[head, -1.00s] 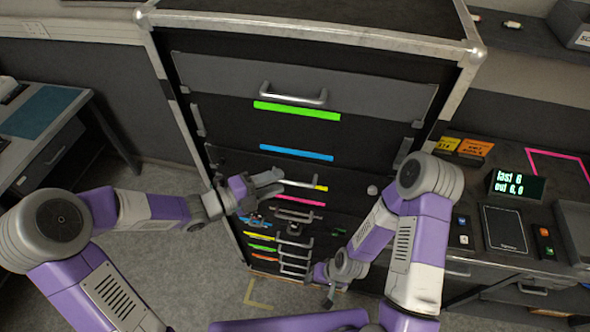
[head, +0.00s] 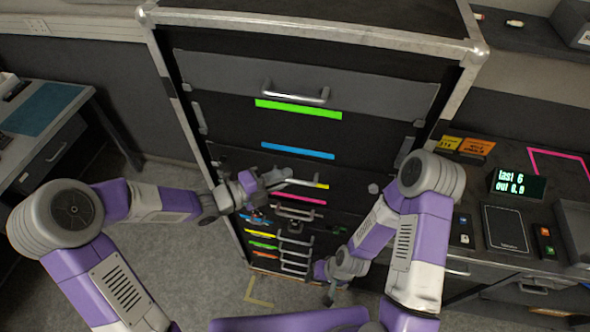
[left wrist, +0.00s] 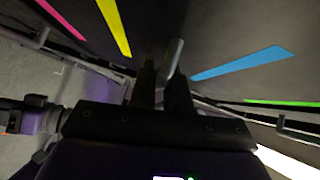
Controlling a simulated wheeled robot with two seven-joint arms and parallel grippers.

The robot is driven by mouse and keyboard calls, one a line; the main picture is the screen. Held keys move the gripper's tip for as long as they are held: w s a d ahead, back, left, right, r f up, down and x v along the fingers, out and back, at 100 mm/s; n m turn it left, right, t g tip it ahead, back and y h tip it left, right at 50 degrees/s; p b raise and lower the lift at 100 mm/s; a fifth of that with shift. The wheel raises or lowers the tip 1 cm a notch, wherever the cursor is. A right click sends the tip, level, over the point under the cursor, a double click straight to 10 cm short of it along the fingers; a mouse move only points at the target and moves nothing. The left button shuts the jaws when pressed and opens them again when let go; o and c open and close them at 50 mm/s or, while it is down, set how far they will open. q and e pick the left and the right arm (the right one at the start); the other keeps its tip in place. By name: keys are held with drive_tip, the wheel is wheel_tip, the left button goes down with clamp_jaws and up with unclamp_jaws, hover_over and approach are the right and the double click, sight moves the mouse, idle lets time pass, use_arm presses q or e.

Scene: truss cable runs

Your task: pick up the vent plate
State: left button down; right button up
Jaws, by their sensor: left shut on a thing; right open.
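I cannot make out a vent plate in either view. My left gripper (head: 281,178) is at the drawer handle (head: 305,183) beside the yellow strip, midway up the black cabinet. It is shut on the end of this handle. In the left wrist view, the grey handle bar (left wrist: 174,58) shows at the dark fingertips (left wrist: 163,80), with the yellow and blue strips on either side. My right gripper (head: 328,293) is open and low, in front of the cabinet's bottom right part. Its fingers are small in the head view.
The black cabinet (head: 300,50) has a metal frame and several drawers with coloured strips. Lower handles (head: 295,255) stick out below my left gripper. A bench (head: 480,215) with a display (head: 517,184) stands at right, a desk (head: 50,125) at left. Grey floor (head: 215,270) is free at lower left.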

use_arm(q)
drive_tip(key=shift+s+a+r, duration=0.1)
drive_tip(key=shift+a+r, duration=0.4)
drive_tip(key=shift+r, duration=0.1)
drive_tip(key=s+a+r+p, duration=0.2)
drive_tip(key=s+a+r, duration=0.3)
drive_tip(key=a+r, duration=0.3)
drive_tip(key=shift+s+a+r, duration=0.2)
drive_tip(key=shift+a+r, duration=0.15)
drive_tip(key=shift+a, duration=1.55)
drive_tip(key=shift+s, duration=0.1)
drive_tip(key=s+a, duration=0.2)
drive_tip(key=s, duration=0.4)
drive_tip(key=shift+s, duration=0.25)
drive_tip(key=shift+a+h+b, duration=0.1)
drive_tip(key=shift+h+b, duration=0.2)
drive_tip(key=shift+b, duration=0.05)
